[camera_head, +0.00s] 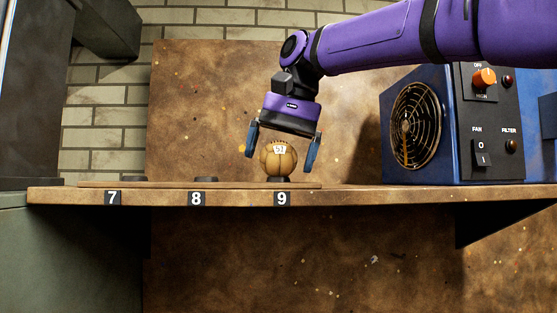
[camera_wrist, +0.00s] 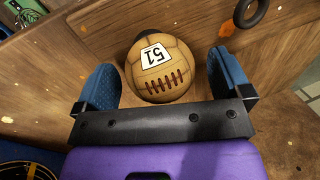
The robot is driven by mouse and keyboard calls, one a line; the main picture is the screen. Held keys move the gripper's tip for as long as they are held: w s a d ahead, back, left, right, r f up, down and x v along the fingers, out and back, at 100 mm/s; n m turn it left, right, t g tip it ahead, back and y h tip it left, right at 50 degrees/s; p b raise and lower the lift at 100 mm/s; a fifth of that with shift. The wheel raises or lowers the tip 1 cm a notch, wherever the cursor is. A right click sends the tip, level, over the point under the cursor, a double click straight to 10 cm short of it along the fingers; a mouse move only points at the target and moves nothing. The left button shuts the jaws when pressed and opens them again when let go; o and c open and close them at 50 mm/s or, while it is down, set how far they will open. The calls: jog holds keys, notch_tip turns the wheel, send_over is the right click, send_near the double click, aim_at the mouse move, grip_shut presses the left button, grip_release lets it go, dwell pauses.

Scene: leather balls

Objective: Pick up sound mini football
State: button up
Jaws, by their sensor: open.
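A tan leather mini football (camera_head: 280,160) with a white "51" label and dark lacing sits on a small dark holder (camera_head: 279,179) above the number 9 on the shelf. It also shows in the wrist view (camera_wrist: 160,72), with its label and lacing facing the camera. My gripper (camera_head: 282,150) is open above and around the ball, its blue fingers on either side of it. In the wrist view my gripper (camera_wrist: 172,82) has the ball between its fingers, with a gap showing at each side. The underside of the ball is hidden in the wrist view.
The shelf (camera_head: 350,197) carries the numbers 7, 8 and 9. A blue fan unit (camera_head: 440,130) with an orange knob stands close on the right. A brown board is behind.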

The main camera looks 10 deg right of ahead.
jog(key=shift+a+f, duration=0.1)
jog(key=shift+f, duration=0.3)
jog(key=shift+c, duration=0.2)
jog(key=c, duration=1)
jog(key=shift+r, duration=0.15)
